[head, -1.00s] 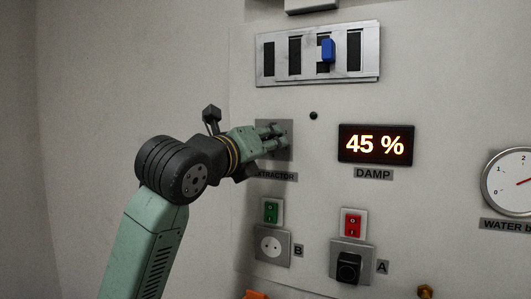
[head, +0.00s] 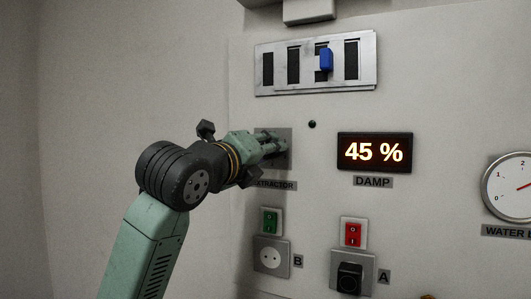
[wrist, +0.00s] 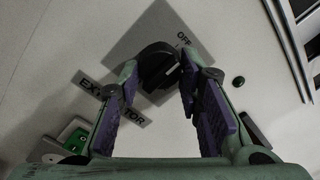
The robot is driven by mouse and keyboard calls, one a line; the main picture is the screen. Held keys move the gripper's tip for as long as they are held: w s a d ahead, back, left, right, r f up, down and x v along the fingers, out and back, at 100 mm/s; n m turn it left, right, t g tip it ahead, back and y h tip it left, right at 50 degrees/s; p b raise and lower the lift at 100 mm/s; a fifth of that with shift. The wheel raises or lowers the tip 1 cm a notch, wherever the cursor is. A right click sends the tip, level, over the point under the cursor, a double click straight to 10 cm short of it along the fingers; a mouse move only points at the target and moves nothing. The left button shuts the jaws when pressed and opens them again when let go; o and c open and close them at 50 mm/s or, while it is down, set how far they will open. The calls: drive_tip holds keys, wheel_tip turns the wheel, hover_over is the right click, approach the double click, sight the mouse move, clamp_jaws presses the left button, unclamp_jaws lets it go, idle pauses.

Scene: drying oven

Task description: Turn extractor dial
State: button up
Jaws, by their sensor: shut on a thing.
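The extractor dial (wrist: 157,66) is a black round knob on a grey square plate (wrist: 150,28), with an "OFF" label at the plate's edge. A pale mark shows on the knob, close to the right finger; its exact setting is hard to read. My gripper (wrist: 158,75) has its purple-padded fingers on both sides of the knob and is shut on it. In the head view my gripper (head: 280,147) is at the grey plate (head: 287,134) above the "EXTRACTOR" label (head: 275,185), and its fingers hide the dial.
The "DAMP" display (head: 375,152) reads 45 %. A slotted metal panel with a blue lever (head: 326,60) is above. A green switch (head: 270,221), a red switch (head: 353,233), socket B (head: 269,257) and a black knob (head: 349,278) are below. A gauge (head: 512,187) is at right.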

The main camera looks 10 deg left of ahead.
drive_tip(key=o, duration=1.2)
drive_tip(key=shift+c, duration=0.2)
drive_tip(key=v, duration=1.2)
